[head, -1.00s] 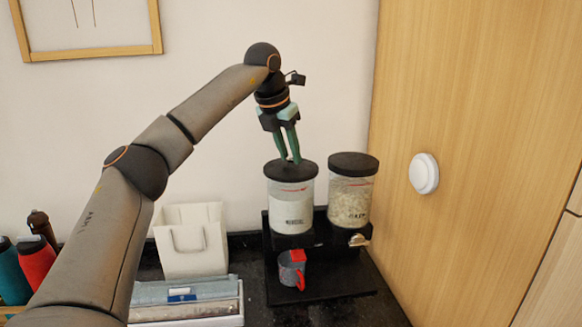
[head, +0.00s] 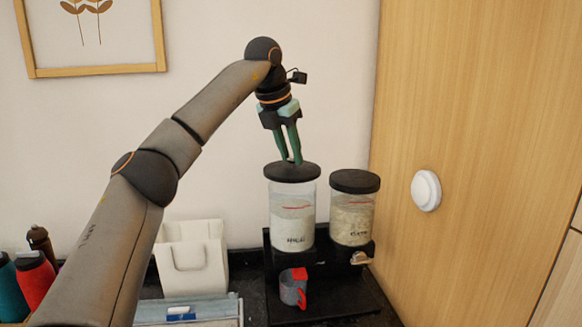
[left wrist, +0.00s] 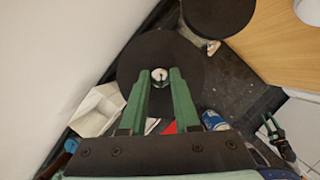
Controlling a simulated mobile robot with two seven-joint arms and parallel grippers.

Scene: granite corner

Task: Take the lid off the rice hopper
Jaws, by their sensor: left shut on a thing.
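Two clear hoppers stand side by side on a black stand (head: 340,300). The left hopper (head: 292,225) holds pale contents; its label is too small to read surely. My left gripper (head: 291,162) points down and is shut on the knob of its round black lid (head: 292,172). My right gripper (left wrist: 275,130) seems to show small at the right edge there.
The right hopper (head: 352,218) has its black lid (head: 355,181) on. A grey cup with red parts (head: 293,287) stands under the left hopper. A white holder (head: 190,262) and bottles (head: 35,275) are at left. A wooden panel (head: 480,120) closes the right side.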

